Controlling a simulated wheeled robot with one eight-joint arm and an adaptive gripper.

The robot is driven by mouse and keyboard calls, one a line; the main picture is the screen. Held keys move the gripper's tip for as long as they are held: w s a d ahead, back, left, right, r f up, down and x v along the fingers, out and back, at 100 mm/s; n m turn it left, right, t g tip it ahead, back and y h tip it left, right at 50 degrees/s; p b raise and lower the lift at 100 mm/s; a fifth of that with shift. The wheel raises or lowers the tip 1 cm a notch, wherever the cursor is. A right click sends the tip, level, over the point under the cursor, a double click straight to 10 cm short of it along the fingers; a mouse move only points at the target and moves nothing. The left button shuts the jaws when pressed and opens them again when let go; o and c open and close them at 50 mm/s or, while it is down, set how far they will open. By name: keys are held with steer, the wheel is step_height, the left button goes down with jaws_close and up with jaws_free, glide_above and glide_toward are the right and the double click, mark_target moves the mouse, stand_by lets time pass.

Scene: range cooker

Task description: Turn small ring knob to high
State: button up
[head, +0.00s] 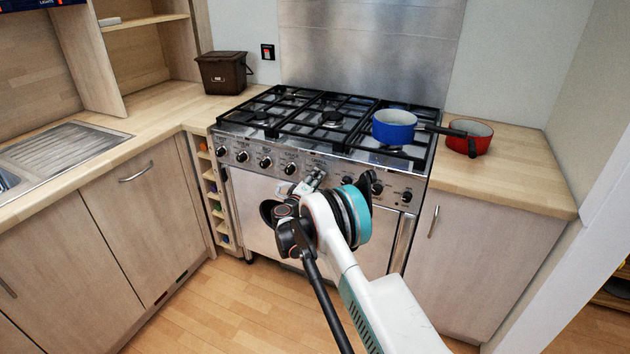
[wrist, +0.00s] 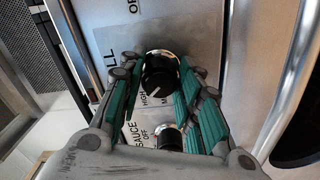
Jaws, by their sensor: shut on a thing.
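The knob (wrist: 160,75) is black and round with a silvery collar, and sits between the teal finger pads of my gripper (wrist: 161,80) in the wrist view. The gripper is shut on it. A white line on the knob's face points to the lower left, near the printed word HIGH. In the head view my gripper (head: 315,180) is at the front control panel, and my arm hides most of the knob.
A second knob (wrist: 171,137), near a SAUCE OFF label, is close to the fingers. More knobs (head: 265,161) line the cooker front. A blue pan (head: 393,126) stands on the hob, and a red pan (head: 482,131) on the right counter. A metal handle bar (wrist: 292,75) is at the right.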

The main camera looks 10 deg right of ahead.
steer(key=shift+n, duration=1.5)
steer(key=o, duration=1)
steer(key=shift+a, duration=0.1)
steer(key=shift+o, duration=0.2)
steer(key=v, duration=1.2)
steer(key=shift+r, duration=0.1)
